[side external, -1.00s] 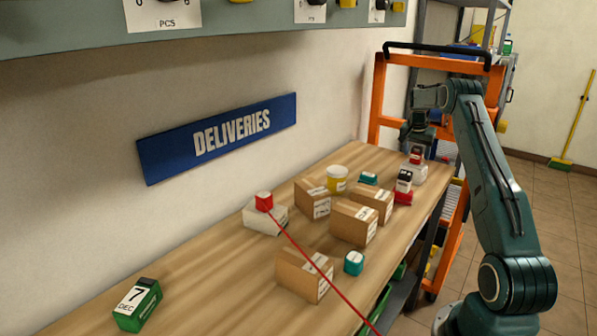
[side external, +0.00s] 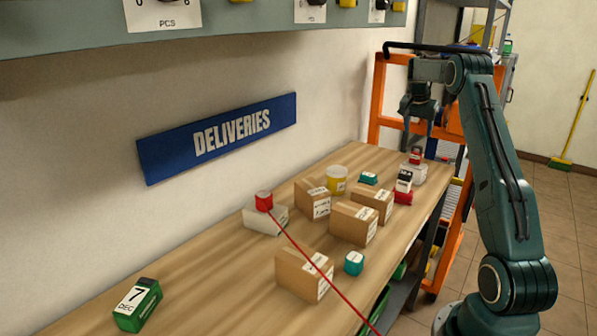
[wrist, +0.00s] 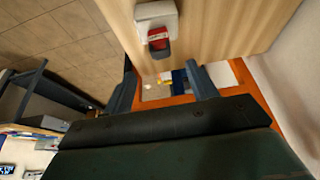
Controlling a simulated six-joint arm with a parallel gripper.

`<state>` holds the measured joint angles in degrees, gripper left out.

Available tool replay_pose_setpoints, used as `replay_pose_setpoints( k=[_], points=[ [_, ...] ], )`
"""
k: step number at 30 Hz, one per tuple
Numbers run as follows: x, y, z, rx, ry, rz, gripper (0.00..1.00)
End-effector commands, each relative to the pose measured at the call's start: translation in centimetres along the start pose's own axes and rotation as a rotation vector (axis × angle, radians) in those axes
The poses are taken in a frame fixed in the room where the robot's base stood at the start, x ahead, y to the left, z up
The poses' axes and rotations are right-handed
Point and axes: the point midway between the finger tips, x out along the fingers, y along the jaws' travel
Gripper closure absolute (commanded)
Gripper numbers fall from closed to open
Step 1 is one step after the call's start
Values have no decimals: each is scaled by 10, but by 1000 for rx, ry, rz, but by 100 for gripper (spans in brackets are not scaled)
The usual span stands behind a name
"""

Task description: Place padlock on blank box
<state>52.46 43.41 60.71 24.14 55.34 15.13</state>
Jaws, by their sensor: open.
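A small red padlock-like piece (side external: 416,156) with a pale patch rests on a whitish box (side external: 412,172) at the far end of the bench. In the wrist view, the red piece (wrist: 158,41) lies on the pale box (wrist: 156,14), beyond my fingers. The box's sides are too small to tell whether it is blank. My gripper (side external: 419,128) is above the red piece, apart from it. In the wrist view its fingers (wrist: 163,88) are spread with nothing between them.
Several brown labelled boxes (side external: 353,222), a yellow tub (side external: 336,180) and a red block with a black-and-white top (side external: 403,190) crowd the bench. A white box (side external: 265,219) carries a red block (side external: 264,201) with a cord. An orange frame (side external: 378,100) stands behind; the front-left bench is mostly clear.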

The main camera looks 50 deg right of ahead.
Motion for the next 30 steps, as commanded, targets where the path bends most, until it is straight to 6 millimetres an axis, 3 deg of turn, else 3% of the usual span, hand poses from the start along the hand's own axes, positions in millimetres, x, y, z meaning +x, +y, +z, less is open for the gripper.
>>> replay_pose_setpoints(
  k=[6,25,30],
  points=[
    [-16,0,0,-1,0,-1,42],
    [-19,-1,1,-2,0,-1,42],
    [-31,-7,8,-29,2,-14,42]
  ],
)
